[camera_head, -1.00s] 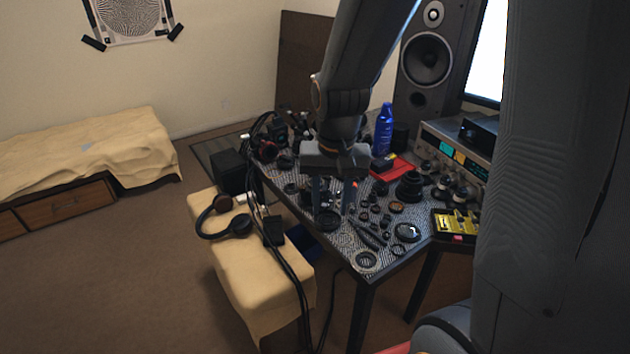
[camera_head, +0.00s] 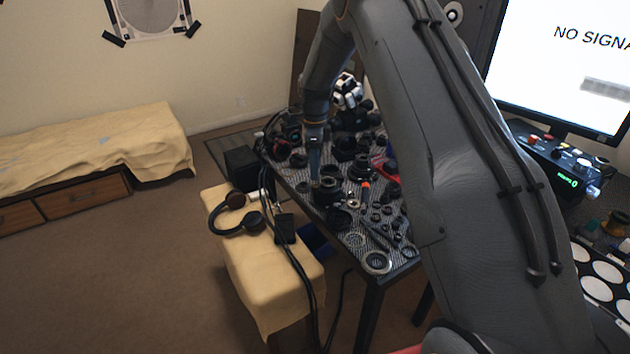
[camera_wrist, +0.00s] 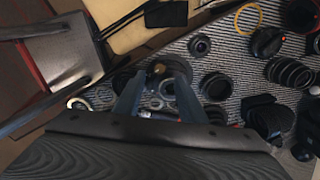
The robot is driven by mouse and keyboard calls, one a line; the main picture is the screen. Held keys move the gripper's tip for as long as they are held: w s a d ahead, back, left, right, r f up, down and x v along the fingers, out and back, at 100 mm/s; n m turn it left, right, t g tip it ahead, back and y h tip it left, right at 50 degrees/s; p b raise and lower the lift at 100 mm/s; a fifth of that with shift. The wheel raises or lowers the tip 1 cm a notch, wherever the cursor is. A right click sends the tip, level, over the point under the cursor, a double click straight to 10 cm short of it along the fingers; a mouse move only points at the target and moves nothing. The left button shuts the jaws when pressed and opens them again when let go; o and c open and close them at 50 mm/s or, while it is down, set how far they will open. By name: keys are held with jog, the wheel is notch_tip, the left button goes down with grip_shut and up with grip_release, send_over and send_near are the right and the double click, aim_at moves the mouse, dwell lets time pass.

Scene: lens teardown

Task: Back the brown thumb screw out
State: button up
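A small brown-gold knob (camera_wrist: 157,69), which looks like the brown thumb screw, shows in the wrist view just beyond and between my fingertips. It sits on or beside a dark round lens part (camera_wrist: 124,80); how it is seated is hidden. My gripper (camera_wrist: 158,82) is open, its two blue-grey fingers apart with a gap on each side of the knob. In the head view my gripper (camera_head: 315,176) points down at the left part of the patterned table (camera_head: 352,222), beside a black lens ring (camera_head: 327,193). The screw is too small to tell there.
Lens rings and small parts crowd the table around my gripper. A ring (camera_head: 377,262) lies near the front corner. A cloth-covered bench (camera_head: 250,275) with headphones (camera_head: 238,218) and cables stands left of the table. A monitor (camera_head: 560,60) is at right.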

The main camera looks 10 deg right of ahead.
aim_at(315, 186)
jog(key=shift+f+p, duration=0.9)
jog(key=shift+f, duration=2.05)
grip_shut()
